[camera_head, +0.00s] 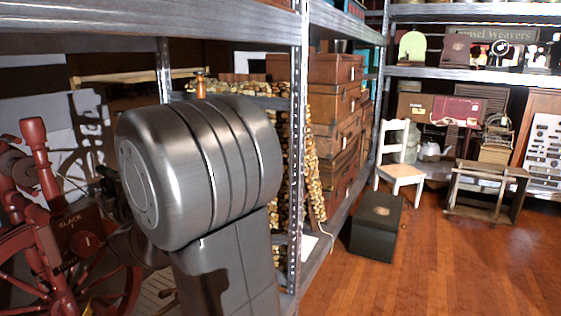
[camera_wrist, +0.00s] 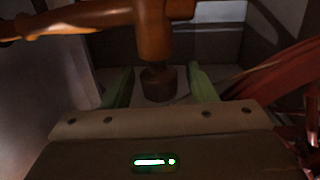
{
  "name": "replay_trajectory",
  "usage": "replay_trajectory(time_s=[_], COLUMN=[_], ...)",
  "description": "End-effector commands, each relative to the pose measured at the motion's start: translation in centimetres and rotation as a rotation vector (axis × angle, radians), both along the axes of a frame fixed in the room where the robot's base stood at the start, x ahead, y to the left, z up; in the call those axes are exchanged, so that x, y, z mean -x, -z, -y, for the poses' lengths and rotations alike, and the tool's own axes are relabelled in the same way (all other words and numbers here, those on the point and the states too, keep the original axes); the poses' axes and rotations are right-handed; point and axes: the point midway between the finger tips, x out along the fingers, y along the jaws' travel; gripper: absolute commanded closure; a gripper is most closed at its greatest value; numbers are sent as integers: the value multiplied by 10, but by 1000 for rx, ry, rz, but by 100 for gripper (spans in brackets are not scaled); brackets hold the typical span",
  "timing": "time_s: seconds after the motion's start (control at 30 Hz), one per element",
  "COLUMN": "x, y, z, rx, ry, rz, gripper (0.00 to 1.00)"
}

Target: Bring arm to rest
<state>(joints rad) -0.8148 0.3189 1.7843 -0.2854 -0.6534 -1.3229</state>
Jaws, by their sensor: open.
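My gripper (camera_wrist: 160,80) shows in the wrist view, with its two greenish fingers apart. A dark brown round wooden piece (camera_wrist: 158,86) shows in the gap between the fingers, below a turned orange-brown wooden part (camera_wrist: 152,30). I cannot tell whether the fingers touch either of them. In the head view my grey arm fills the middle left, and my gripper is hidden there.
A red spinning wheel (camera_head: 60,240) stands close on the left of my arm. A metal shelf post (camera_head: 297,150) rises just right of it. A black box (camera_head: 377,222) and a white chair (camera_head: 400,172) stand farther right. The wooden floor (camera_head: 450,265) at right is clear.

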Motion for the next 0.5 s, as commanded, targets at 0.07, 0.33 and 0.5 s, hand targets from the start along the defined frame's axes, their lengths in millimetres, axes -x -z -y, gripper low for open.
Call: replay_trajectory(time_s=[0.07, 0.33, 0.5], x=[0, 0, 0], y=[-6, -5, -6], z=[0, 0, 1], rx=[17, 71, 105], ry=[0, 0, 0], rz=[-11, -45, -67], gripper=[48, 48, 48])
